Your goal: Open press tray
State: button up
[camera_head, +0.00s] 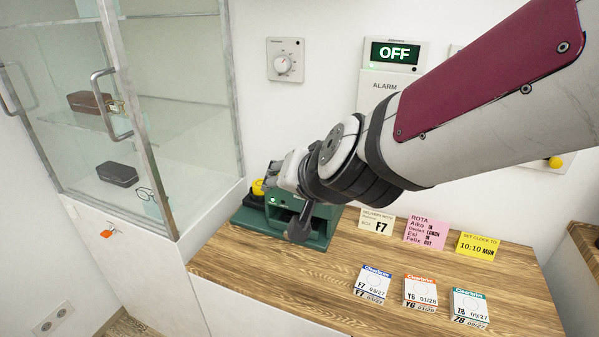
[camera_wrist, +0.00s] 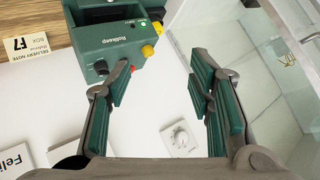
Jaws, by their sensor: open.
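The press (camera_head: 322,228) is a green machine at the back left of the wooden counter, partly hidden behind my gripper and arm in the head view. In the wrist view the press (camera_wrist: 118,42) fills the upper left, with a black knob, a red button, a yellow knob and a lit green lamp. A dark opening shows at its top edge there; I cannot make out the tray or how far it is out. My gripper (camera_wrist: 160,82) is open with nothing between its fingers. Its left fingertip overlaps the press's edge in the wrist view; I cannot tell whether they touch.
A glass cabinet (camera_head: 170,120) stands close on the left. Three small boxes (camera_head: 420,292) lie on the counter (camera_head: 250,285), with note cards (camera_head: 427,232) behind them. A dial (camera_head: 286,62) and an alarm panel reading OFF (camera_head: 394,54) are on the wall. The counter's front left is clear.

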jog(key=w+a+f+m+t+h+b, duration=0.1)
jog(key=w+a+f+b, duration=0.15)
jog(key=f, duration=0.35)
jog(key=w+a+f+m+t+h+b, duration=0.1)
jog(key=w+a+f+m+h, duration=0.1)
jog(key=a+f, duration=0.3)
jog(key=s+f+h+b, duration=0.1)
jog(key=f, duration=0.2)
jog(key=d+f+t+h+b, duration=0.1)
jog(key=f+h, duration=0.1)
jog(key=f, duration=0.2)
jog(key=s+d+f+m+h+b, duration=0.1)
jog(key=f+h, duration=0.1)
jog(key=f, duration=0.1)
jog(key=shift+s+f+t, duration=0.35)
jog(key=shift+t, duration=0.05)
jog(key=b+x, duration=0.3)
jog(key=x, duration=1)
jog(key=shift+w, duration=0.2)
jog(key=shift+c, duration=0.3)
